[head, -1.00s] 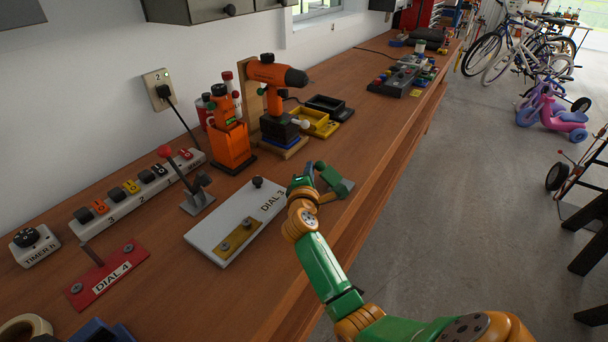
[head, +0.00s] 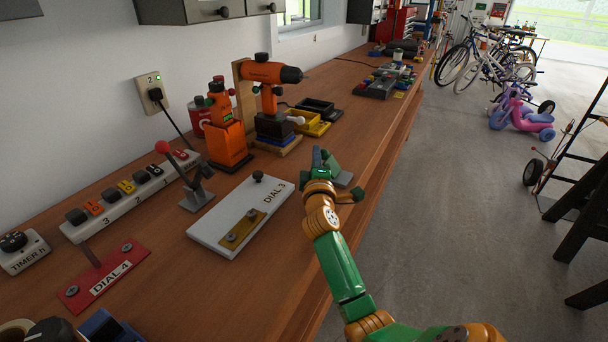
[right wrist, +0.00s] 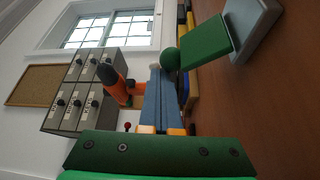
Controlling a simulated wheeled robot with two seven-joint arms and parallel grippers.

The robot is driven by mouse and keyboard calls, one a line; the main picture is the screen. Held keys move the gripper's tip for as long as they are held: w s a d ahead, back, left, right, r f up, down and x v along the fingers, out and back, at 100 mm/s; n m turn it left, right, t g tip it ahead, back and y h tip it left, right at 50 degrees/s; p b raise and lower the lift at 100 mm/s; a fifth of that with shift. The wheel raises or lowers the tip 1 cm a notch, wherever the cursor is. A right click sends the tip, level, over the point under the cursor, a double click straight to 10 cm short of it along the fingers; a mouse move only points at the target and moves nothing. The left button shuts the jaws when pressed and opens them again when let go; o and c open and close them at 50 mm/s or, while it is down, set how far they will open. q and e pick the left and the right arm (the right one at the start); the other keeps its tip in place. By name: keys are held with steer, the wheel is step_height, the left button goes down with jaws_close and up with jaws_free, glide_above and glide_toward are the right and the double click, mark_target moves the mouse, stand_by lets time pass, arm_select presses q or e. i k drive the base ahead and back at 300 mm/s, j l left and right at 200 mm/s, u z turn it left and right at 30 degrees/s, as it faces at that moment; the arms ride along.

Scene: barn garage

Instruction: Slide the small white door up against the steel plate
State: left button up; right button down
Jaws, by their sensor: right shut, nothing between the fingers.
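A white panel (head: 213,231) marked DIAL 3 lies flat on the workbench, with a dark knob and a brass strip on it. It is the only white, door-like piece I see. My right gripper (head: 318,160) is past its far right end, low over the bench, shut and empty. Its blue fingers (right wrist: 160,100) show in the right wrist view. My left gripper is not in view.
A lever on a grey base (head: 197,200) stands left of the panel, near a red DIAL 4 plate (head: 128,260) and a power strip (head: 118,208). An orange drill (head: 272,72) and a yellow tray (head: 313,128) stand behind. The bench's right edge is close to my arm.

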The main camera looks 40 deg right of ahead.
mark_target(264, 194)
steer(key=k+j, duration=0.3)
steer(key=j, duration=0.15)
steer(key=k+j, duration=0.35)
steer(key=j, duration=0.1)
